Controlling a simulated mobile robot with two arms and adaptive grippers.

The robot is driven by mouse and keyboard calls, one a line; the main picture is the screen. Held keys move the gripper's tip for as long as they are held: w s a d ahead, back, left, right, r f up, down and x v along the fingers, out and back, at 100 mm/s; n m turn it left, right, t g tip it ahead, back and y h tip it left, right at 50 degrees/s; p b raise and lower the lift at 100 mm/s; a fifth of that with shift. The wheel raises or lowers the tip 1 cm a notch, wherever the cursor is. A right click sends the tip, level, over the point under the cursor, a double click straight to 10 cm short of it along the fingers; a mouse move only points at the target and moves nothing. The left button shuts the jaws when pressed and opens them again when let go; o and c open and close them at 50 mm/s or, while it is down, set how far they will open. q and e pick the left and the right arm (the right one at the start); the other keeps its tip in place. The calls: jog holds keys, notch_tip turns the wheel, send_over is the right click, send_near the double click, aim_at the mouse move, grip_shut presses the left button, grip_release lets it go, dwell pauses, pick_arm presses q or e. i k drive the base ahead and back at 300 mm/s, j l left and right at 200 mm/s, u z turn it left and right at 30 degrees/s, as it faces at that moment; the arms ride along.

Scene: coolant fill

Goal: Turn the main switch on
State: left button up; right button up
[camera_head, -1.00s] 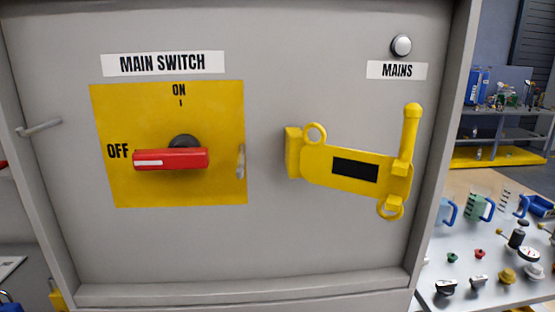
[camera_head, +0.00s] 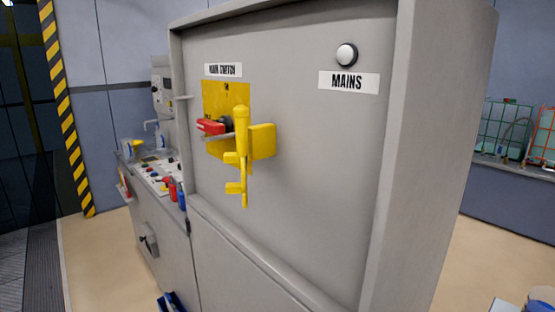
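The main switch is a red handle (camera_head: 211,126) on a yellow plate (camera_head: 213,91), under the MAIN SWITCH label (camera_head: 223,70) on a grey cabinet (camera_head: 315,150). I see it at a steep angle from the right. The handle looks roughly horizontal; the ON and OFF marks are not readable now. A yellow hasp-like bracket (camera_head: 241,150) sticks out from the panel and hides part of the plate. The round MAINS lamp (camera_head: 347,55) is pale and looks unlit. Neither of my grippers is in view.
A bench (camera_head: 160,178) with bottles and small parts stands beyond the cabinet at left. A yellow-black striped post (camera_head: 68,110) stands farther left. Floor (camera_head: 480,245) is open to the right. Crates (camera_head: 503,130) stand on a counter at far right.

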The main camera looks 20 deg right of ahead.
aim_at(223, 126)
jog(key=k+l, duration=0.85)
jog(key=k, duration=0.15)
